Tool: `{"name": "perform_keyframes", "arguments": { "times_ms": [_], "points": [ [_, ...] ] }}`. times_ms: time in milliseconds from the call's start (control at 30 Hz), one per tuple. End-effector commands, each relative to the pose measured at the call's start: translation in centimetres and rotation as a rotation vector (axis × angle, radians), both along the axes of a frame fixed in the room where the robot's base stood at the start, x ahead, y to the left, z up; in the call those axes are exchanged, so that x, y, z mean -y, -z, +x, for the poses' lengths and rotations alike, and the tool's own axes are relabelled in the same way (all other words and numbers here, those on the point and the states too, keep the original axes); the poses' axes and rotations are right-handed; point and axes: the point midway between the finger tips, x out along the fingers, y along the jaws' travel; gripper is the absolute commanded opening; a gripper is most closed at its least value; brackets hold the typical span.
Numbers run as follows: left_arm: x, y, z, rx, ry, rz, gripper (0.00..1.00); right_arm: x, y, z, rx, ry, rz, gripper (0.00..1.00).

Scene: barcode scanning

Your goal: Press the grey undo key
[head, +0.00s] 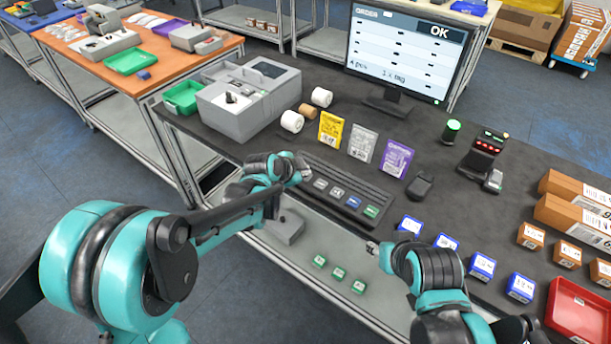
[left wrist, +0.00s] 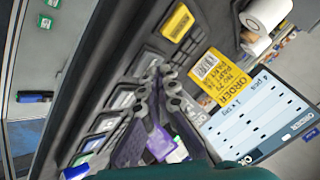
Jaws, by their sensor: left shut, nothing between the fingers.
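The dark key panel (head: 380,193) lies along the near edge of the table. In the head view two grey keys (head: 337,191), a blue key (head: 353,202) and a green key (head: 370,211) show. In the left wrist view grey keys (left wrist: 122,100) line the panel, and a yellow key (left wrist: 177,22) is at one end. Their labels are too small to tell which is undo. My left gripper (head: 298,173) is shut and empty over the panel's left end; its fingers (left wrist: 160,75) partly cover one grey key. Contact cannot be told. My right gripper (head: 374,248) is near the table's front edge.
Yellow (head: 331,130), white (head: 362,144) and purple (head: 396,157) cards stand behind the panel. A monitor (head: 408,50) reads OK. Blue boxes (head: 482,266) stand to the right, near my right arm. A grey machine (head: 245,105) is at the left.

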Motion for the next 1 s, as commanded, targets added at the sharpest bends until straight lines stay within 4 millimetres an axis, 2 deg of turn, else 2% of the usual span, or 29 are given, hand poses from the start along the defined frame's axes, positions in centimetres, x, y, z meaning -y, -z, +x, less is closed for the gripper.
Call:
{"name": "perform_keyframes", "arguments": {
  "times_ms": [667,1000],
  "points": [
    [0.0,0.4,0.0,0.000,0.000,0.000,0.00,0.0,0.3,0.0,0.000,0.000,0.000,0.40],
    [0.0,-1.1,0.0,0.000,0.000,0.000,0.00,0.0,-0.9,0.0,0.000,0.000,0.000,0.40]
  ]
}}
